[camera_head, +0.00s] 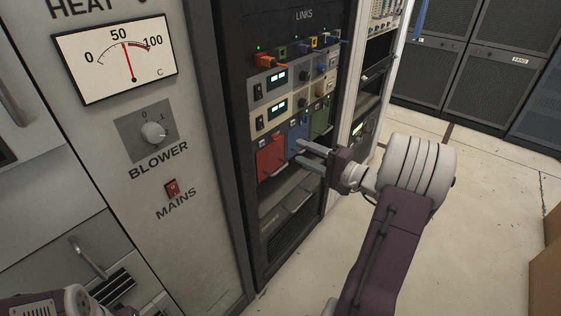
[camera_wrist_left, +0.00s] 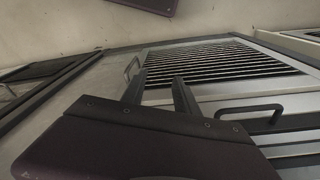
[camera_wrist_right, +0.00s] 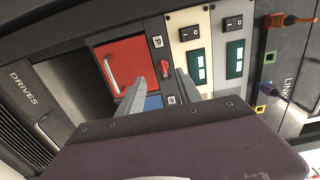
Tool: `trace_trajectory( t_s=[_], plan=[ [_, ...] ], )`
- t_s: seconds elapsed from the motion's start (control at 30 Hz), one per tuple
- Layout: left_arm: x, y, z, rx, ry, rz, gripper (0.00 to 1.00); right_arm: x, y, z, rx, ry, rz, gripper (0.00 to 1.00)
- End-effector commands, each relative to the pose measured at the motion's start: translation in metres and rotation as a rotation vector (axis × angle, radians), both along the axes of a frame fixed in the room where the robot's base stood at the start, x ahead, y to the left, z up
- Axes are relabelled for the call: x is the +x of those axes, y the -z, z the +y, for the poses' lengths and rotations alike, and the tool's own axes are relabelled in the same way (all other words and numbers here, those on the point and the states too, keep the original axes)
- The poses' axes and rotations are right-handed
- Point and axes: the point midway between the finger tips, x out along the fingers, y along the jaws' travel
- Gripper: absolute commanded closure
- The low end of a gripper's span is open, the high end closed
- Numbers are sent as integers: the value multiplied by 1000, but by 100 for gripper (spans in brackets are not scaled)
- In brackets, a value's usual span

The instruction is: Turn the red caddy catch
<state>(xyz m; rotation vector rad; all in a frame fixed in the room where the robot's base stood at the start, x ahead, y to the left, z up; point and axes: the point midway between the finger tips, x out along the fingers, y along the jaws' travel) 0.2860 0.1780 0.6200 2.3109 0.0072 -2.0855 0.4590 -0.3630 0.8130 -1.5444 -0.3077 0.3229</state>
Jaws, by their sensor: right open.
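The red caddy (camera_head: 270,160) sits at the left of a row in the dark rack, with blue (camera_head: 297,133) and green (camera_head: 320,119) caddies beside it. In the right wrist view the red caddy (camera_wrist_right: 121,61) shows its front and pale handle. A small red catch (camera_wrist_right: 164,67) shows beside it, between my right fingertips in the picture; I cannot tell whether they touch it. My right gripper (camera_head: 300,151) is open in front of the caddies and also shows in the right wrist view (camera_wrist_right: 169,74). My left gripper (camera_wrist_left: 160,80) is open and empty.
Rack units with switches (camera_wrist_right: 232,26) and cables (camera_head: 268,62) sit above the caddies. A grey cabinet with a blower knob (camera_head: 153,132) and mains switch (camera_head: 172,190) stands at left. A vented panel (camera_wrist_left: 215,67) lies beyond my left gripper.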

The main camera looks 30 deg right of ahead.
Motion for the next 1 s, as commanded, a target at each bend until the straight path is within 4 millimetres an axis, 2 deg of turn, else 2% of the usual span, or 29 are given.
trace_trajectory(
  t_s=[0.07,0.23,0.5,0.6,0.73,0.97,1.0],
  plan=[
    [0,0,0,0,0,-1,64,0,-2,-5,-2,14,-16,58],
    [0,2,0,0,0,-1,64,11,-3,1,-2,9,-14,58],
    [0,12,0,0,0,-1,64,63,-2,24,-1,6,-12,58],
    [0,14,0,0,0,-1,64,76,-3,29,-2,8,-12,58],
    [0,15,0,0,0,-1,64,83,-3,32,1,9,-9,58],
    [0,15,0,0,0,-1,64,84,-3,32,1,10,-9,58],
    [0,15,0,0,0,-1,64,84,-3,32,1,10,-9,70]
  ],
)
